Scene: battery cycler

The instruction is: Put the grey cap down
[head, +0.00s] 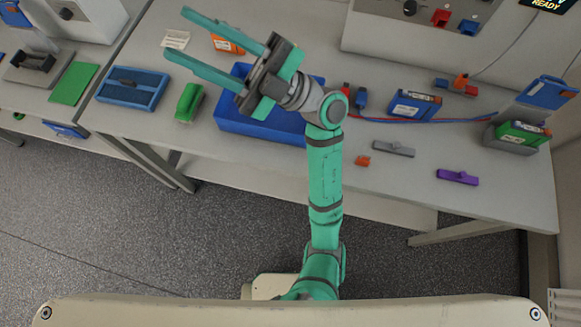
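A grey piece with a raised knob, which looks like the grey cap (393,148), lies on the table right of my arm, near the front. My gripper (178,34) is at the upper left, above the back of the table and well apart from the grey cap. Its two long green fingers are spread wide, and I see nothing held between them. An orange item (227,46) shows between the fingers, seemingly on the table below.
A blue bin (232,118) sits partly under my wrist. A purple piece (457,177) and a small orange piece (363,160) lie near the grey cap. Blue battery (414,105) and green battery (522,133) stand farther right.

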